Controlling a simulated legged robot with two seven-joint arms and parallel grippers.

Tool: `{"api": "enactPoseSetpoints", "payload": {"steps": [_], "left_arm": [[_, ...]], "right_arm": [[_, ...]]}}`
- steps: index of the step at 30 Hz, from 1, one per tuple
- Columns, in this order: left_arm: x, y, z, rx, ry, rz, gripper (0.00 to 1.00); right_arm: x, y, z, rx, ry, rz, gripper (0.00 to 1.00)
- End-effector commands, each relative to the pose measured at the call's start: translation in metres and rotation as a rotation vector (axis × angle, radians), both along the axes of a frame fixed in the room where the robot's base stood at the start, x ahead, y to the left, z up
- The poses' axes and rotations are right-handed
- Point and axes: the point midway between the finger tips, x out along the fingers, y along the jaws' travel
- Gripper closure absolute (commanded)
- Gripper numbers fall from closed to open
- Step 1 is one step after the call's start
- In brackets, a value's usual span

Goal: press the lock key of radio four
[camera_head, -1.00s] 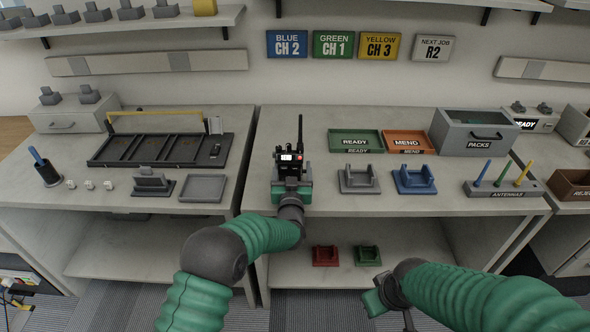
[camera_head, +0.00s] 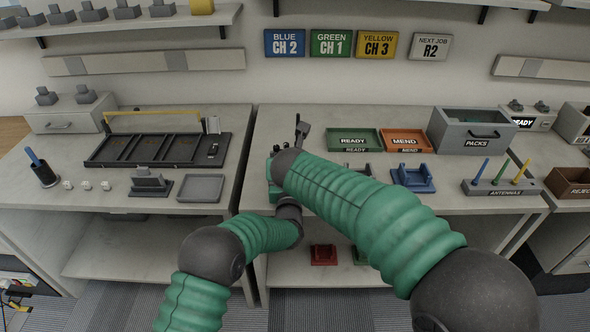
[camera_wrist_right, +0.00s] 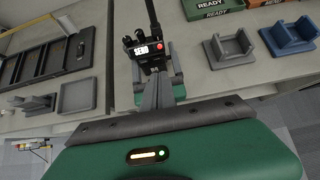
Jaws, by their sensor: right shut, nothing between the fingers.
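A black radio (camera_wrist_right: 146,60) with a lit white display, a red button and an upright antenna shows in the right wrist view. In the head view my right arm hides most of the radio and the right fingertips.
A blue cradle (camera_head: 413,178) and a mostly hidden grey cradle stand right of the radio. Behind are the green READY tray (camera_head: 354,134) and the orange MEND tray (camera_head: 404,136). A grey tray (camera_head: 201,187) and a charging rack (camera_head: 160,150) occupy the left bench.

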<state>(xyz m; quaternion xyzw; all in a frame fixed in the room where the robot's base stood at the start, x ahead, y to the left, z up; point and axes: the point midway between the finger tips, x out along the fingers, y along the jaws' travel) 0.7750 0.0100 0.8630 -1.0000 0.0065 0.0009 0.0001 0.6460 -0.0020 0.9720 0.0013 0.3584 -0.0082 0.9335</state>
Motion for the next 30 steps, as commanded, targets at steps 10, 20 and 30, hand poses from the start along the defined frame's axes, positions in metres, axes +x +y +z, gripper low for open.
{"api": "enactPoseSetpoints", "payload": {"steps": [10,20,30], "left_arm": [[0.0,0.0,0.001,0.0,-0.003,0.0,0.78],[0.0,0.0,0.002,0.0,-0.003,0.0,0.78],[0.0,0.0,0.002,0.0,-0.003,0.0,0.78]], "right_arm": [[0.028,-0.001,-0.028,0.002,0.004,-0.003,1.0],[0.069,-0.002,-0.063,0.003,0.002,-0.003,1.0],[0.074,-0.002,-0.067,0.004,0.0,-0.003,1.0]]}}
